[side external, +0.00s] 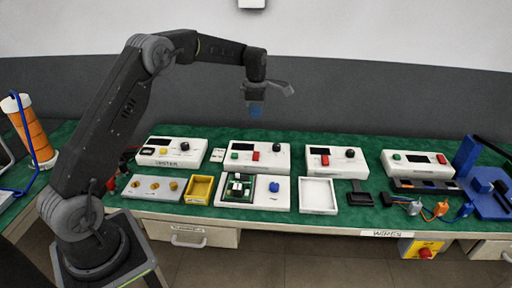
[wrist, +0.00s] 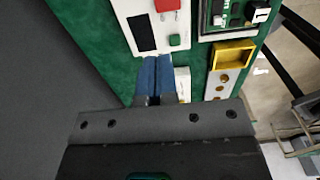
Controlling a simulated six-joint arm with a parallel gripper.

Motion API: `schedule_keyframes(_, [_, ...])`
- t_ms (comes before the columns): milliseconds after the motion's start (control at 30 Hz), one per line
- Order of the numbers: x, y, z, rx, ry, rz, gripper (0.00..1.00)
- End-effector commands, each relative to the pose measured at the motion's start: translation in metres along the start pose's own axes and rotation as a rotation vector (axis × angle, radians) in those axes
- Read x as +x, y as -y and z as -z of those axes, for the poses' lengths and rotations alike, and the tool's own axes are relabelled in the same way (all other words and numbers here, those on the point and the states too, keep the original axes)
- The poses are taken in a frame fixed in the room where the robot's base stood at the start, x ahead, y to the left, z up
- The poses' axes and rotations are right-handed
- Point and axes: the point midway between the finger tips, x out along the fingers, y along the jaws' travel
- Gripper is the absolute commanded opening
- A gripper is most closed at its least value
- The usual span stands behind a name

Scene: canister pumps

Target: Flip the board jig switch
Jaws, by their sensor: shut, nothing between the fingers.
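The board jig (side external: 267,195) is a white base on the green bench mat, left of the middle in the side view. It carries a green circuit board (side external: 239,187) with black and white parts and, beside it, a blue knob (side external: 274,186). Its switch is too small to tell apart from the other parts. In the wrist view, part of the jig's board (wrist: 235,12) shows at the top right, cut off by the frame. My gripper (side external: 257,112) is shut and empty, raised above the back of the bench. Its blue fingertips (wrist: 157,62) show together in the wrist view.
White instrument boxes stand behind the jig, including one with red and green buttons (side external: 258,157). A yellow tray (side external: 200,189) and a plate with yellow knobs (side external: 154,188) lie left of the jig. A white tray (side external: 318,195) is at its right.

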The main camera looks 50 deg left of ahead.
Motion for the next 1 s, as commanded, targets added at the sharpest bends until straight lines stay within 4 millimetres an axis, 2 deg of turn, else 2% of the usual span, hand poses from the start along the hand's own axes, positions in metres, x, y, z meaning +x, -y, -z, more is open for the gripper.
schedule_keyframes(133, [0.002,0.000,0.000,0.001,0.000,0.001,0.00])
schedule_keyframes(267, [0.014,0.001,0.000,0.002,-0.001,0.003,0.00])
schedule_keyframes(700, [0.101,0.001,0.000,0.003,-0.002,0.004,0.00])
schedule_keyframes(800, [0.117,0.001,0.000,0.003,0.000,0.003,0.00])
schedule_keyframes(1000, [0.136,0.001,0.000,0.004,0.002,0.000,0.00])
